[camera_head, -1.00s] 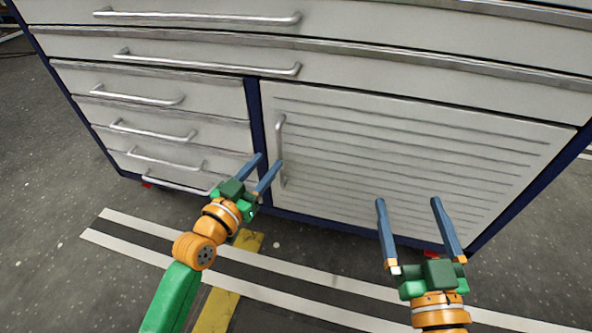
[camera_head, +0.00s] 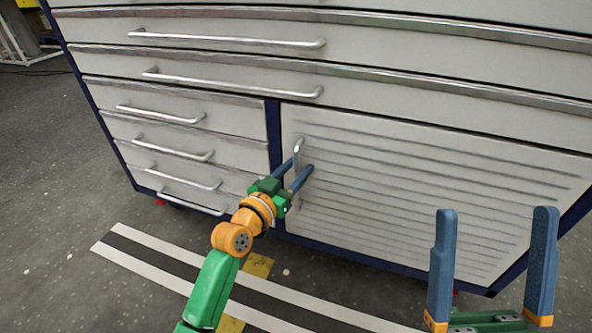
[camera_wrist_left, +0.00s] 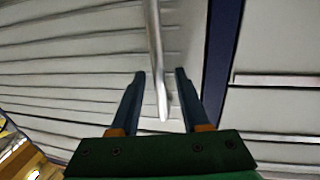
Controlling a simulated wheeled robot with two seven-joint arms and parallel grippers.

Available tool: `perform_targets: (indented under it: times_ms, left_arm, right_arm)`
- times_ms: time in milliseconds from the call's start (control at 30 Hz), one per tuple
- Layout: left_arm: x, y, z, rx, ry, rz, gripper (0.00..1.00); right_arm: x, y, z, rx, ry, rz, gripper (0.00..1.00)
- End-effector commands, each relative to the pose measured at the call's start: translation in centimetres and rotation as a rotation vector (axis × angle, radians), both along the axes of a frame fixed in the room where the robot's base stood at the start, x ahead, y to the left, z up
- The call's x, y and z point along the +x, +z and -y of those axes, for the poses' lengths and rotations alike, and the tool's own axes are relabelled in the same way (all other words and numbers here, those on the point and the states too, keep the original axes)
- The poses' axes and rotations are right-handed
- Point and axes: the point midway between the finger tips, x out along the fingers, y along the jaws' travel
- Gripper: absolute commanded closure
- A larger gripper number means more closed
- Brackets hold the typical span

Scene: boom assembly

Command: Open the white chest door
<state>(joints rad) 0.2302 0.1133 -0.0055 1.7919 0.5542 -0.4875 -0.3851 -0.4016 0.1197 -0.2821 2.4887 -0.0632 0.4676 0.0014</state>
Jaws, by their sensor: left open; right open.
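The white chest door (camera_head: 420,190) with horizontal ridges is closed at the lower right of the chest. Its vertical metal handle (camera_head: 298,152) is at the door's left edge. My left gripper (camera_head: 302,167) is open at the handle, with its fingers pointing toward the door. In the left wrist view, the handle (camera_wrist_left: 155,50) comes down between the two open fingers (camera_wrist_left: 160,72), and no clear contact shows. The handle's lower part is partly hidden by the gripper in the head view. My right gripper (camera_head: 495,215) is open and empty, in front of the door's lower right.
Several drawers with horizontal handles (camera_head: 180,155) are left of the door, beyond a dark blue post (camera_head: 274,135). Wide drawers (camera_head: 240,85) are above. The grey floor (camera_head: 60,240) in front carries white, black and yellow stripes.

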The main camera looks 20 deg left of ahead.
Motion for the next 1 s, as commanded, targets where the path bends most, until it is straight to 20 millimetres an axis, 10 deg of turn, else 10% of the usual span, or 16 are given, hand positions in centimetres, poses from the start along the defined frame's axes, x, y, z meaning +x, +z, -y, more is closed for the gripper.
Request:
perform_targets:
  times_ms: [67,233,1000]
  left_arm:
    - [-0.01,-0.01,0.0,0.0,0.0,0.0,0.54]
    - [-0.02,-0.01,-0.01,0.0,0.0,0.0,1.0]
    - [-0.02,-0.04,-0.03,0.0,0.0,-0.001,1.0]
  right_arm:
    - [0.01,0.0,0.0,0.0,0.0,-0.001,0.0]
    - [0.03,-0.02,-0.01,-0.001,0.0,-0.002,0.0]
    - [0.07,-0.05,-0.02,-0.001,0.0,-0.003,0.0]
